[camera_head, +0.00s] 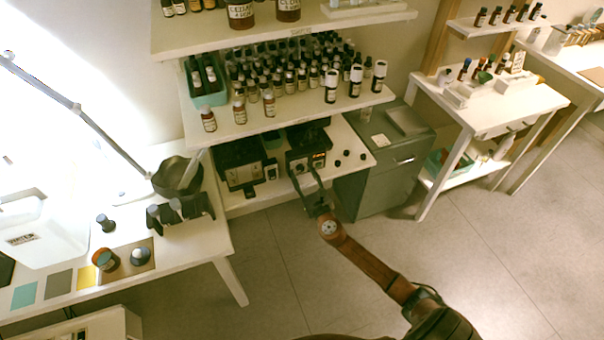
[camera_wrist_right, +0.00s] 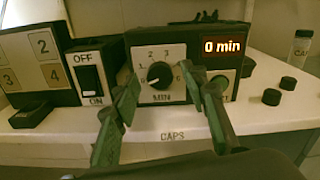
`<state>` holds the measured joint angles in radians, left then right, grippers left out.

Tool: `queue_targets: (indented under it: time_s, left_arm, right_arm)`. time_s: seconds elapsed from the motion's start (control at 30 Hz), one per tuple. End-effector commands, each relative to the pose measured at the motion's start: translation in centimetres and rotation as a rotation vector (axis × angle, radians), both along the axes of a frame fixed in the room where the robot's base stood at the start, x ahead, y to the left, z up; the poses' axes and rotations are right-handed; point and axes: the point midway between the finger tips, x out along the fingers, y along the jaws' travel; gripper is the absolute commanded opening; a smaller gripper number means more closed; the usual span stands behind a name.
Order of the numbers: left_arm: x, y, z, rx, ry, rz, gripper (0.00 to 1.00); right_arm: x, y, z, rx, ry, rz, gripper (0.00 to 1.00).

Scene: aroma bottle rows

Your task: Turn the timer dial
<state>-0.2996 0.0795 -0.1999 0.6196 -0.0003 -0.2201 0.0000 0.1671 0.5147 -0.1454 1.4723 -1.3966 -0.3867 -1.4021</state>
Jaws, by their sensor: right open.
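The timer is a black box (camera_head: 307,146) on the lowest shelf, with a lit display (camera_wrist_right: 224,47) reading "0 min". Its black timer dial (camera_wrist_right: 159,74) sits on a white numbered plate in the right wrist view. My right gripper (camera_wrist_right: 160,82) is open, its two green fingers on either side of the dial plate. In the head view my right gripper (camera_head: 305,178) reaches the front of the timer. I cannot tell whether the fingertips touch the box. My left gripper is not in view.
An OFF/ON switch box (camera_wrist_right: 90,78) stands left of the timer, beside a numbered button panel (camera_wrist_right: 38,62). Loose black caps (camera_wrist_right: 271,96) lie to the right on the shelf (camera_wrist_right: 255,117). Rows of bottles (camera_head: 290,77) stand on the shelf above. A grey cabinet (camera_head: 388,165) is at the right.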

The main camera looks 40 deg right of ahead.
Motion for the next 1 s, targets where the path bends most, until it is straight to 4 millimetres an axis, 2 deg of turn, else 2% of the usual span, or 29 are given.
queue_targets:
  time_s: [0.3,0.87,1.0]
  left_arm:
    - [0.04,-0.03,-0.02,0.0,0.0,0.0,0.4]
    - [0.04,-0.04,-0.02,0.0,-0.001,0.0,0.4]
    - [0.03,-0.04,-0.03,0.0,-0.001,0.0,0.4]
  right_arm:
    - [0.26,-0.07,0.06,0.0,0.0,0.0,0.39]
    - [0.23,-0.09,0.05,0.0,0.0,0.0,0.01]
    - [0.23,-0.09,0.04,0.002,0.0,0.0,0.0]
